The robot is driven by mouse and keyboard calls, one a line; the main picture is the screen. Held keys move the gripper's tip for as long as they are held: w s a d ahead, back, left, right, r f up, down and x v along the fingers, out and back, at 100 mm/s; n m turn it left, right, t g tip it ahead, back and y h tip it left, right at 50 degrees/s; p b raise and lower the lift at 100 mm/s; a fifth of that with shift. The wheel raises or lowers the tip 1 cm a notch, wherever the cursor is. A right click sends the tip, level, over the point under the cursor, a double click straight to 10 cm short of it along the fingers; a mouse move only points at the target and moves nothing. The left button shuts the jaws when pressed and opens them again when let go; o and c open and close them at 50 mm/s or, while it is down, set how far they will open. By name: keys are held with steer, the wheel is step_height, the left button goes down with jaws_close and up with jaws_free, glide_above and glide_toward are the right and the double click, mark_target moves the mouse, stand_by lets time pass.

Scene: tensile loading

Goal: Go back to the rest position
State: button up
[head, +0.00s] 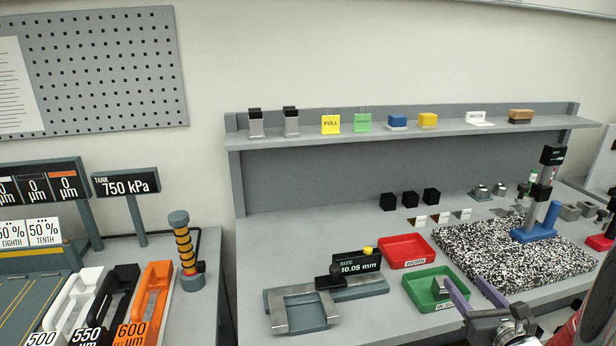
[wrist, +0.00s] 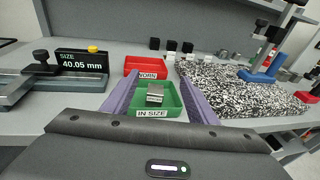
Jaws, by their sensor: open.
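My gripper (head: 463,280) is at the lower right of the head view, above the front right of the green tray. Its two purple fingers are spread apart, with nothing held between them. In the wrist view the fingers (wrist: 156,72) frame the green tray marked IN SIZE (wrist: 137,113). A small grey metal block (wrist: 155,94) sits in that tray, clear of the fingers. In the head view the green tray (head: 425,305) is partly hidden by a finger, and the block (head: 440,289) shows inside it.
A red tray (head: 389,257) lies behind the green one. A measuring fixture (head: 300,309) with a size display (head: 357,264) stands to the left. A speckled slab (head: 470,250) bearing a blue-based stand (head: 536,230) lies to the right. A shelf (head: 290,135) runs along the back.

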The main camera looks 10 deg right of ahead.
steer(key=s+a+f+n+g+y, duration=0.3)
steer(key=s+a+n+g+y, duration=0.15)
steer(key=a+n, duration=0.65)
steer(key=s+a+f+n+g+y, duration=0.3)
steer(key=s+a+n+g, duration=0.3)
steer(key=a+n, duration=0.5)
steer(key=s+a+r+n+h, duration=0.2)
steer(key=a+r+n, duration=0.1)
steer(key=r+n, duration=0.2)
steer(key=s+a+r+n+h, duration=0.3)
steer(key=r+n, duration=0.3)
steer(key=n, duration=0.4)
steer(key=shift+s+a+r, duration=0.2)
steer(key=shift+a+r, duration=0.05)
steer(key=shift+r, duration=0.05)
steer(key=shift+h, duration=0.25)
stand_by(0.3)
